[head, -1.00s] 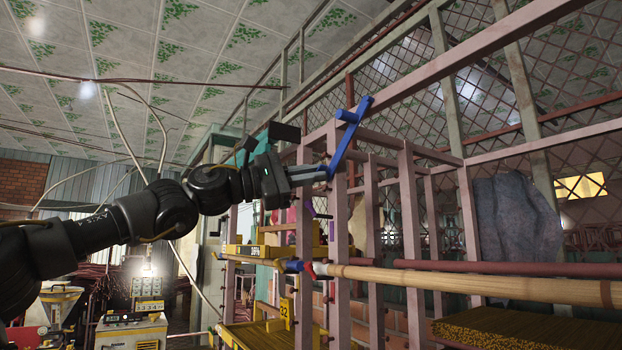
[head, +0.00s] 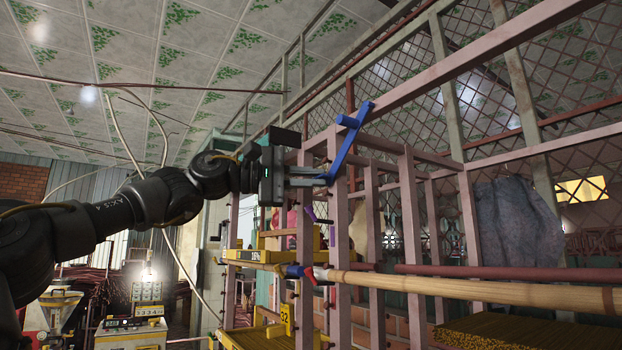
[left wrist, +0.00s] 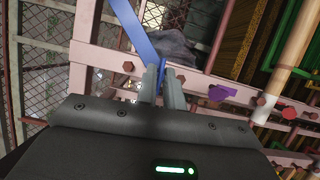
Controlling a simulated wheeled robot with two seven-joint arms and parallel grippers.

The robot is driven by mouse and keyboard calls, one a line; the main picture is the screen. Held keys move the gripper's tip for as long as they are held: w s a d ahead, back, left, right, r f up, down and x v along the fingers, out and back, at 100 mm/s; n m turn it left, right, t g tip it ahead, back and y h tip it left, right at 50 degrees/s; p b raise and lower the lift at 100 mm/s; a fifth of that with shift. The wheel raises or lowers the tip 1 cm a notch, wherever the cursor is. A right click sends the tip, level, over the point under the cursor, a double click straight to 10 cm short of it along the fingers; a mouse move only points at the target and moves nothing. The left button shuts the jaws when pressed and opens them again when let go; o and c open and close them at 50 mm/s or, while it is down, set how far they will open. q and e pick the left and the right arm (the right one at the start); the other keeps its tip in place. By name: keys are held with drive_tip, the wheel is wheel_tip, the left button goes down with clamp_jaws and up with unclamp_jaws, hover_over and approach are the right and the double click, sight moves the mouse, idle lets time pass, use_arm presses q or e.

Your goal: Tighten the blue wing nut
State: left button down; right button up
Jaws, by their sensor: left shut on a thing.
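The blue wing nut (head: 347,146) is a long bar-like blue piece at the top front corner of the pink metal rack. It slants from upper right to lower left in the head view. My left gripper (head: 323,177) is shut on its lower end, with the fingers pointing right. In the left wrist view the blue wing nut (left wrist: 136,32) runs down to the fingertips of my left gripper (left wrist: 162,72). The fingers partly hide its held end. My right gripper is not in view.
The pink rack (head: 341,215) stands right behind the wing nut. A bamboo pole (head: 470,289) runs across it lower down, near a small blue-and-red piece (head: 297,271). Grey cloth (head: 518,220) hangs at the right. A purple piece (left wrist: 220,93) sits on the rack.

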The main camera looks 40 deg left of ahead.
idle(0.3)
use_arm(q)
drive_tip(key=c, duration=1.5)
unclamp_jaws()
drive_tip(key=b+v, duration=0.3)
drive_tip(key=v, duration=0.7)
drive_tip(key=shift+s+a, duration=0.25)
drive_tip(key=shift+a, duration=0.05)
